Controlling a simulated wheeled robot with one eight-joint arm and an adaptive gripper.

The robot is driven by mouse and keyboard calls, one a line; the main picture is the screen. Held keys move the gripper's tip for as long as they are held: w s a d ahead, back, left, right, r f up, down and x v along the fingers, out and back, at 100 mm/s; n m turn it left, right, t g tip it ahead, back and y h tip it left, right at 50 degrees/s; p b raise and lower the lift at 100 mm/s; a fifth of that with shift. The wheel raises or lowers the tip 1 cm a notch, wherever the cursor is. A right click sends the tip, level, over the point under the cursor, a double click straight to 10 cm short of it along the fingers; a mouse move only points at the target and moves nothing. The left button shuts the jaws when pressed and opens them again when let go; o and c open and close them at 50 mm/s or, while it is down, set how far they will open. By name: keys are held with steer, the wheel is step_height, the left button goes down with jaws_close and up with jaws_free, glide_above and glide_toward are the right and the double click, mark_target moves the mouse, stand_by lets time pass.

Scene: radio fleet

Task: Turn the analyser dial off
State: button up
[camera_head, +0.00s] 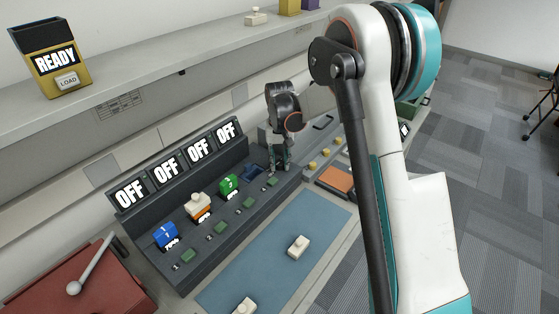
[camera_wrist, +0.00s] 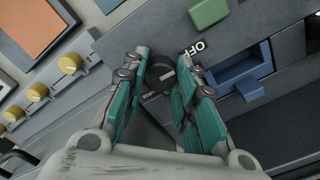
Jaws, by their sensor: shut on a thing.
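The analyser dial is likely the dark round knob (camera_wrist: 160,76) that shows between my fingertips in the wrist view. An "OFF" label (camera_wrist: 192,48) is printed on the dark panel beside it, and a second, tilted label (camera_wrist: 149,94) sits on its other side. My gripper (camera_wrist: 164,64) has its teal fingers on either side of the knob and is shut on it. In the head view my gripper (camera_head: 279,166) points down at the right end of the dark console (camera_head: 205,262). There the gripper hides the knob, and its pointing direction is unclear.
Several displays (camera_head: 166,168) along the console read "OFF". A blue mat (camera_head: 265,265) holds white pieces. An orange pad (camera_head: 337,180) and yellow knobs (camera_wrist: 69,63) lie close by. A red box with a lever (camera_head: 95,262) is at left.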

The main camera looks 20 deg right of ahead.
mark_target(279, 162)
stand_by(0.3)
steer(key=o, duration=1.1)
step_height(279, 162, up, 12)
